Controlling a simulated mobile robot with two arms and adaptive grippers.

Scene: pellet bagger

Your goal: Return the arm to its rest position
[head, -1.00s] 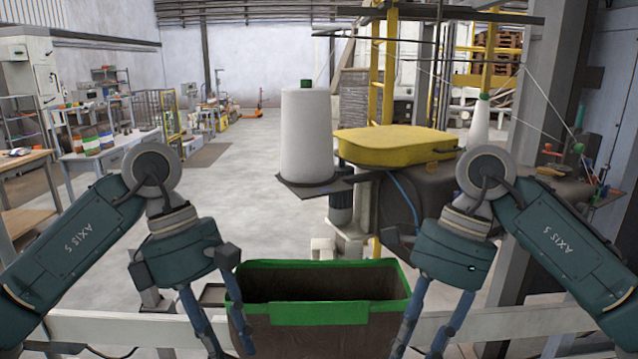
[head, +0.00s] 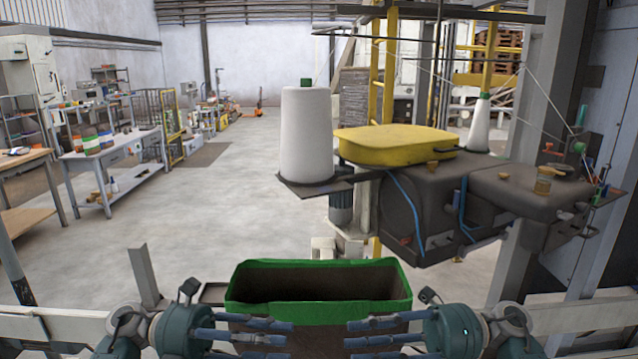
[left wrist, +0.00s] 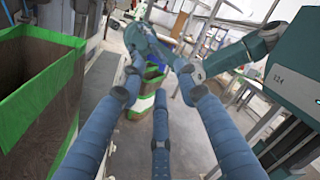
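In the head view, my left gripper (head: 290,338) and right gripper (head: 348,338) are low in the picture. Their blue fingers point inward at each other across the front of the green-rimmed bin, with a gap between them. Both sets of fingers are spread and nothing is held. In the left wrist view, the left gripper's fingers (left wrist: 158,76) are apart with nothing between them. My arms are low, their upper links out of the head view.
The brown bin with a green rim (head: 320,312) stands just behind the grippers; it also shows in the left wrist view (left wrist: 40,95). Behind it are a white thread cone (head: 307,135) and a machine with a yellow cover (head: 395,146).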

